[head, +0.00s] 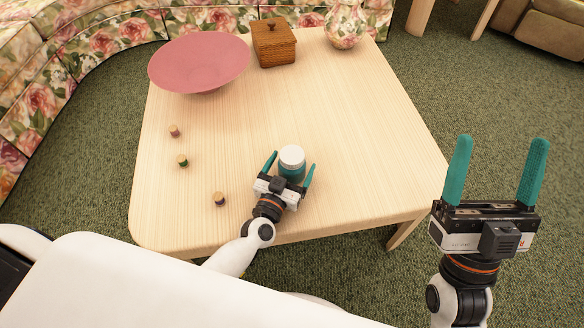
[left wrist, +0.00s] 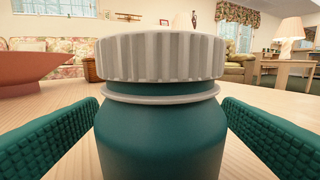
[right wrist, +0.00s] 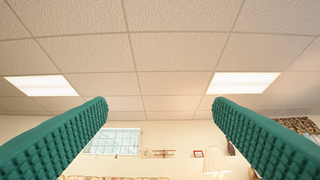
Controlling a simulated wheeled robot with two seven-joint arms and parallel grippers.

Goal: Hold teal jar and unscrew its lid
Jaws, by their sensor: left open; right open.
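The teal jar (head: 291,172) stands upright on the wooden table near its front edge, with a white ribbed lid (head: 292,155) on it. My left gripper (head: 289,168) is open, with one finger on each side of the jar. In the left wrist view the jar body (left wrist: 160,140) fills the middle under its lid (left wrist: 160,57), and gaps show between it and both fingers. My right gripper (head: 496,172) is open and empty, raised to the right of the table. In the right wrist view its fingers (right wrist: 160,125) point up towards the ceiling, with nothing between them.
The table's middle and right are clear. A floral sofa (head: 95,40) curves behind.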

